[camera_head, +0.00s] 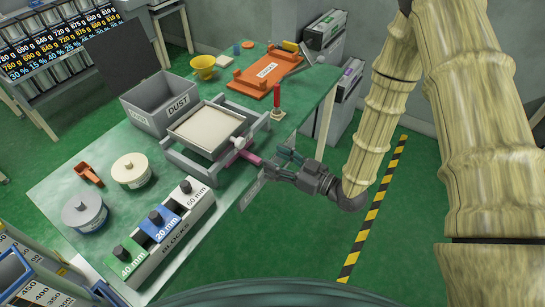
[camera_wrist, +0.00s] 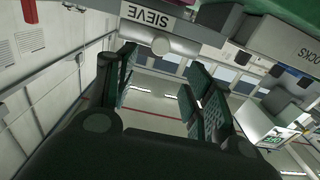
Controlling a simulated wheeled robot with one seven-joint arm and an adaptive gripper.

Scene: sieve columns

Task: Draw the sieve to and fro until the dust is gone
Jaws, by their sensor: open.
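The sieve (camera_head: 207,128) is a square grey-framed tray with a pale, flat fill. It sits on a grey rail frame (camera_head: 188,163) on the green table. My gripper (camera_head: 278,162) is open just off the handle's outer end, beyond the table edge. In the wrist view my gripper's fingers (camera_wrist: 165,92) stand apart with no object clearly between them. The SIEVE label (camera_wrist: 147,18) is above them. The open grey DUST bin (camera_head: 152,118) stands beside the frame; its inside looks empty.
The BLOCKS rack (camera_head: 172,247) with knobbed weights lies along the near edge. Two round canisters (camera_head: 131,170) (camera_head: 84,212) and an orange scoop (camera_head: 88,175) are at left. A red-handled post (camera_head: 277,100), orange tray (camera_head: 262,86) and yellow cup (camera_head: 203,67) stand behind.

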